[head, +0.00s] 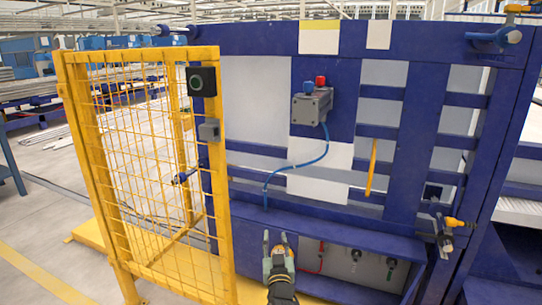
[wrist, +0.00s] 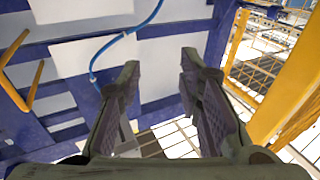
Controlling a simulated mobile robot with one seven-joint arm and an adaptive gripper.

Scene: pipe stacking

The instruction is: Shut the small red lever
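The small red lever (head: 321,248) is in the low recess of the blue frame in the head view, with a red hose below it. It is too small to tell its exact position. My gripper (head: 277,239) is in front of the frame, to the left of the red lever and apart from it in the picture. Its two fingers are spread with nothing between them, which also shows in the wrist view (wrist: 160,72). The red lever cannot be made out in the wrist view.
A light-handled valve (head: 355,255) and a green-handled valve (head: 391,262) sit right of the red lever. A blue ledge (head: 340,229) runs above them. The yellow mesh gate (head: 150,170) stands close on the left. A yellow handle (head: 372,168) and a blue cable (head: 298,166) are higher up.

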